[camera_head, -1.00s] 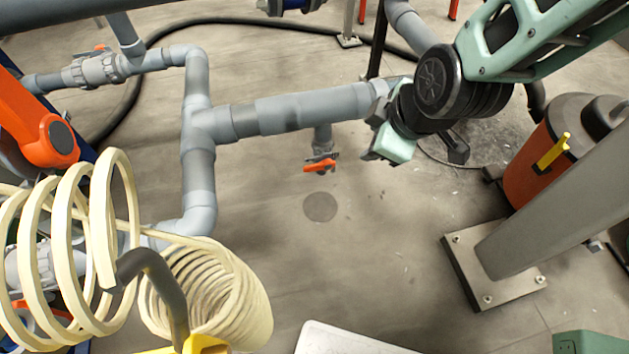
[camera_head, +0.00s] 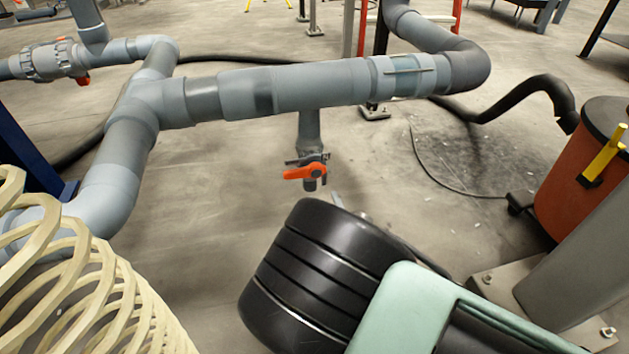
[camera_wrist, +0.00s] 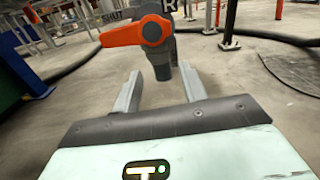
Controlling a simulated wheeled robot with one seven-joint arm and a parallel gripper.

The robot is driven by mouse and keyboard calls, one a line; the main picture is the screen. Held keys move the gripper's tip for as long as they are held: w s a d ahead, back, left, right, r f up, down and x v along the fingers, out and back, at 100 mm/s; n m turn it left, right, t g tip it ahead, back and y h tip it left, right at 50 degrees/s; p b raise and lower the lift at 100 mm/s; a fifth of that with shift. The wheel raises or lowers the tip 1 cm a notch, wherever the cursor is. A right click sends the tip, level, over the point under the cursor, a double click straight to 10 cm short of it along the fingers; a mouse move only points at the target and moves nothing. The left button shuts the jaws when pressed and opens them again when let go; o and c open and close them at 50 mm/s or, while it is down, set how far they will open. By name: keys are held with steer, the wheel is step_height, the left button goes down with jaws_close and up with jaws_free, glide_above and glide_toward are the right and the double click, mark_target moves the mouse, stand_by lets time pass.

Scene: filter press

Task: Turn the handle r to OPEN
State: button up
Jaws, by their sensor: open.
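The orange handle (camera_head: 305,172) sits on a small grey valve under the grey horizontal pipe. In the wrist view the handle (camera_wrist: 135,32) points left, toward a label reading SHUT (camera_wrist: 113,16); part of another letter, like an R, shows at the top right. My gripper (camera_wrist: 158,85) is open and empty, its two fingers apart. The handle appears just beyond the fingertips, slightly left of the middle, and I see no contact. In the head view my black wrist hides most of the gripper, which is below the handle.
The grey pipe (camera_head: 300,86) runs across above the valve. A cream coiled hose (camera_head: 85,285) fills the lower left. An orange drum (camera_head: 580,180) and a grey post (camera_head: 590,260) stand at the right. The floor around the valve is mostly clear.

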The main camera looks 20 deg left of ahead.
mark_target(300, 175)
steer(key=s+a+r+m+b, duration=0.1)
steer(key=a+r+m+b, duration=0.1)
steer(key=m, duration=0.7)
steer(key=s+a+r+m+b, duration=0.1)
steer(key=a+r+m+b, duration=0.1)
steer(key=m, duration=0.8)
steer(key=b+x, duration=0.1)
steer(key=x, duration=0.6)
steer(key=shift+w, duration=0.1)
